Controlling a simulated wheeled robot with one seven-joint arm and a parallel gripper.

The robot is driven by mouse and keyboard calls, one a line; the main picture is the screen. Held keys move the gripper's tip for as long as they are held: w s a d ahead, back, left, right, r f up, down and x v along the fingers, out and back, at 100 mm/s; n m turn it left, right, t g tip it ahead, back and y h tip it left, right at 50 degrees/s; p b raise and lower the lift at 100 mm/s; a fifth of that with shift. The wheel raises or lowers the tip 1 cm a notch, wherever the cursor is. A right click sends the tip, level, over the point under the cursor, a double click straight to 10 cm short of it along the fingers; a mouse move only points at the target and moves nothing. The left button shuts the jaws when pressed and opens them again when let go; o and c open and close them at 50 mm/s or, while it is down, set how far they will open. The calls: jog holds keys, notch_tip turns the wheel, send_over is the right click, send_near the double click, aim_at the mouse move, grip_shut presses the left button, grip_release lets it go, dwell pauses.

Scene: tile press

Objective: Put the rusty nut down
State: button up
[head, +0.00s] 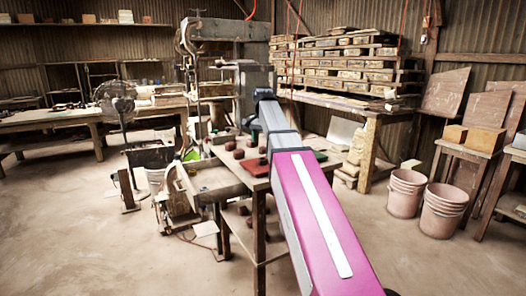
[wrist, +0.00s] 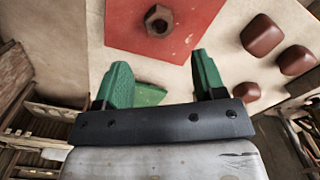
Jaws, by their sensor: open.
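The rusty nut (wrist: 158,20) lies on a flat red sheet (wrist: 127,35) at the top of the wrist view. My gripper (wrist: 163,75) has two green fingers, spread apart with nothing between them. The nut is beyond the fingertips and apart from them in that picture. In the head view my pink and grey arm reaches over the work table; the gripper and the nut cannot be made out there.
Several rounded brown blocks (wrist: 262,36) lie on the pale table top (wrist: 220,25) right of the red sheet. A green piece (wrist: 148,94) shows behind the left finger. In the head view, pink buckets (head: 405,193) stand on the floor at right and a fan (head: 117,100) at left.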

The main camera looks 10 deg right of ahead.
jog(key=shift+r, duration=1.85)
